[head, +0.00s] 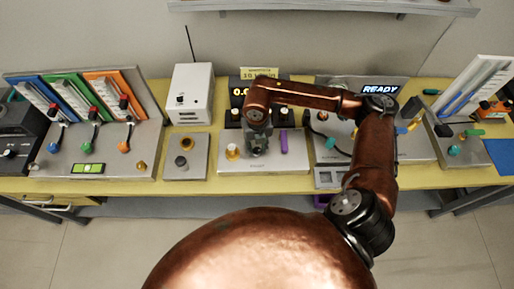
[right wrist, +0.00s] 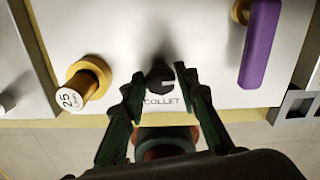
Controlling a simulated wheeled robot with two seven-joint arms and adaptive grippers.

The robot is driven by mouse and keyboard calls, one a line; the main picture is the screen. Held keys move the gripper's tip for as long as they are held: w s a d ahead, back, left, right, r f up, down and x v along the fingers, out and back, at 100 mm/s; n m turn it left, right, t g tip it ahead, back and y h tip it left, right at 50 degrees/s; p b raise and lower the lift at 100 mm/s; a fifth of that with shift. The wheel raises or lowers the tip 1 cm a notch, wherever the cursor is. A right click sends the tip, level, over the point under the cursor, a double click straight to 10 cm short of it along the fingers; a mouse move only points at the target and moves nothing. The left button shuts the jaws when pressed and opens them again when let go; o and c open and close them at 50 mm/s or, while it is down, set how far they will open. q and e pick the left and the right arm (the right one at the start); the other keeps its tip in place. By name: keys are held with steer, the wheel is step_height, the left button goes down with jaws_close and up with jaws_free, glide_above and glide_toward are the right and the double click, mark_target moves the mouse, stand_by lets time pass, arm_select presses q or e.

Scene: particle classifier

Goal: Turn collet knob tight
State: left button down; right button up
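The dark collet knob (right wrist: 160,78) stands on a white panel (right wrist: 118,28) just above the printed word COLLET in the right wrist view. My right gripper (right wrist: 159,76) is open, with one dark finger on each side of the knob. Small gaps seem to show between fingertips and knob; whether either touches cannot be told. In the head view my right gripper (head: 259,149) points down over the panel (head: 285,165) and hides the knob. My left gripper is not in view.
A yellow-collared cylinder marked 25 (right wrist: 85,82) stands left of the knob, and a purple bar (right wrist: 261,42) stands right. In the head view, a white box (head: 192,90) and a grey two-knob panel (head: 186,157) stand left. A READY display (head: 381,89) is behind my right arm.

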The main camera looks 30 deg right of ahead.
mark_target(257, 150)
steer(key=o, duration=0.4)
steer(key=shift+r, duration=0.1)
step_height(257, 150, up, 12)
steer(key=shift+f, duration=0.1)
stand_by(0.4)
stand_by(0.3)
